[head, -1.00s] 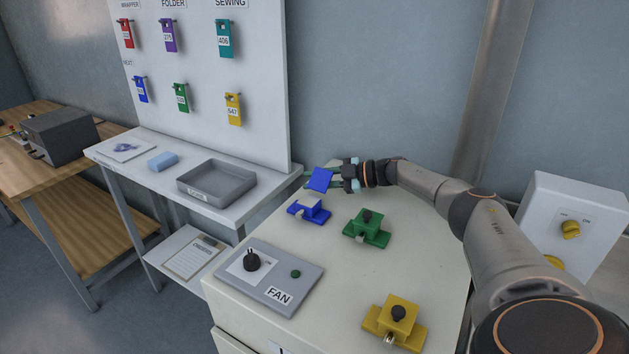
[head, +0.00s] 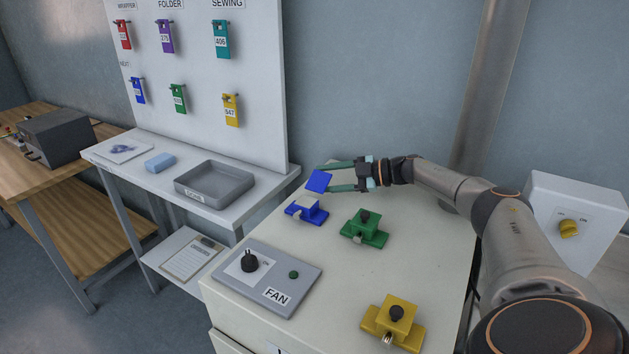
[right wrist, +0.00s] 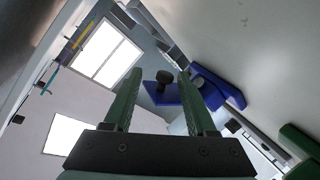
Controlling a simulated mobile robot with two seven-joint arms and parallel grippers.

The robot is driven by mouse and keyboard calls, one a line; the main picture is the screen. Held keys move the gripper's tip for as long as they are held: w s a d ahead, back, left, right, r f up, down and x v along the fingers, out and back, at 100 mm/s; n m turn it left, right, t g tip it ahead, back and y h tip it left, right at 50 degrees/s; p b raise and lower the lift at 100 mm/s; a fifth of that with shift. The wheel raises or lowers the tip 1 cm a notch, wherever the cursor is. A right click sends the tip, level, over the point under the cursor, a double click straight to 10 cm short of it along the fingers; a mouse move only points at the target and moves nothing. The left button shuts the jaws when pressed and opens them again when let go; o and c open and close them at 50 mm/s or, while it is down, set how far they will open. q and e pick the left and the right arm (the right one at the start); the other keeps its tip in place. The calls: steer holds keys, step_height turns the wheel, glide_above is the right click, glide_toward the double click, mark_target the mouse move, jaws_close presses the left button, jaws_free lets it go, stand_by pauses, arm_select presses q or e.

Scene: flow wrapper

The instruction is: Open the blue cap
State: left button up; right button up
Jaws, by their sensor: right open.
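The blue cap (head: 319,182) is swung up from its blue base (head: 308,212) and stands open, tilted, at the back of the cabinet top. Its dark knob (right wrist: 164,77) shows on the far side of it in the right wrist view. My right gripper (head: 327,178) is open, coming in from the right, with its two green fingers apart behind the cap. In the right wrist view the cap shows between and beyond the fingers; I cannot tell whether they touch it. My left gripper is not in view.
A green capped block (head: 365,229) and a yellow one (head: 394,322) stand on the cabinet top, both closed. A grey FAN panel (head: 262,277) lies at the front left. A grey tray (head: 214,186) is on the side table. A white switch box (head: 575,230) stands at the right.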

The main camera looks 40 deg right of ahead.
steer(key=shift+v, duration=1.65)
